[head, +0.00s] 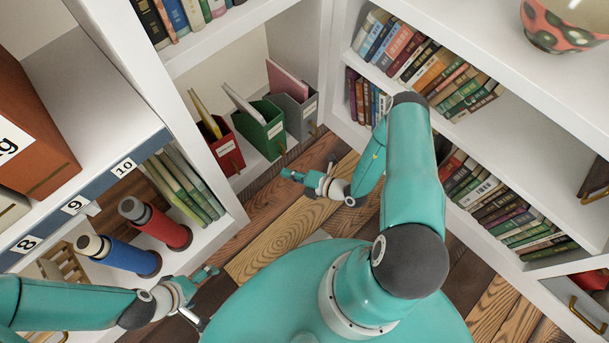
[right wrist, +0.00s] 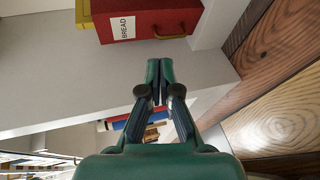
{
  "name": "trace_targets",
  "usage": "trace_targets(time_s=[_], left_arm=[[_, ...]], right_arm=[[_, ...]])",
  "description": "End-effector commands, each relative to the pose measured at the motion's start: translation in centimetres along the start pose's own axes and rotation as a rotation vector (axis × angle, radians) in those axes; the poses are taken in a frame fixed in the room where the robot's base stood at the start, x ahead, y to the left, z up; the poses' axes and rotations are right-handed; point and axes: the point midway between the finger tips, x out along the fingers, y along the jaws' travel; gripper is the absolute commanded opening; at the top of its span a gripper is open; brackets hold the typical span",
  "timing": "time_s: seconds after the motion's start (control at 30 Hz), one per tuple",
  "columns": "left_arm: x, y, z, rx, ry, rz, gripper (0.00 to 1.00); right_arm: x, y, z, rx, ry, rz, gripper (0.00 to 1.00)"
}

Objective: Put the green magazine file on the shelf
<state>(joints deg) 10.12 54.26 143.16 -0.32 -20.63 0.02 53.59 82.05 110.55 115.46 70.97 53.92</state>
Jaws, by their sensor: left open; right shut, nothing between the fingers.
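The green magazine file (head: 256,134) stands on the low white shelf (head: 247,180) in the head view, between a red file (head: 221,148) and a grey file (head: 297,112). It has a white label and papers stick out of its top. My right gripper (head: 289,174) is shut and empty, just in front of the green file and apart from it as far as I can tell. In the right wrist view its fingertips (right wrist: 159,68) are together. My left gripper (head: 203,294) is open and empty at the lower left, away from the files.
Blue (head: 117,256) and red (head: 161,226) cylinders stand on the left shelf, beside upright books. A bookcase (head: 473,126) with several rows of books is at right. A red container labelled BREAD (right wrist: 150,22) shows in the right wrist view. Wooden floor (head: 285,222) is clear between.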

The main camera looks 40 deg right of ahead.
Motion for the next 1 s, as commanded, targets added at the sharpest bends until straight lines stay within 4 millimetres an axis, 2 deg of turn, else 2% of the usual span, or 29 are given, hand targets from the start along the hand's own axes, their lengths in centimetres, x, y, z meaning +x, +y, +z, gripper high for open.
trace_targets(time_s=[0.03,0.13,0.23,0.37,0.8,1.0], left_arm=[[1.5,-0.5,0.0,0.0,0.001,0.0,1.0],[2.2,-0.8,0.0,0.0,0.001,0.0,1.0],[2.6,-0.9,0.0,0.0,0.001,0.0,1.0],[2.9,-1.0,-0.1,0.0,0.001,0.0,1.0],[5.1,-1.8,-0.1,0.0,0.001,0.0,1.0],[5.5,-2.0,-0.1,0.0,0.0,0.0,1.0]], right_arm=[[0.0,-2.5,1.9,0.049,-0.09,-0.004,0.0],[-0.6,-4.5,4.6,0.113,-0.219,-0.006,0.0],[-1.0,-5.4,6.0,0.145,-0.285,-0.006,0.0],[-0.7,-5.7,6.7,0.155,-0.31,-0.004,0.0],[4.0,-5.9,8.0,0.152,-0.305,-0.005,0.0],[5.2,-5.8,8.4,0.153,-0.306,-0.005,0.0]])
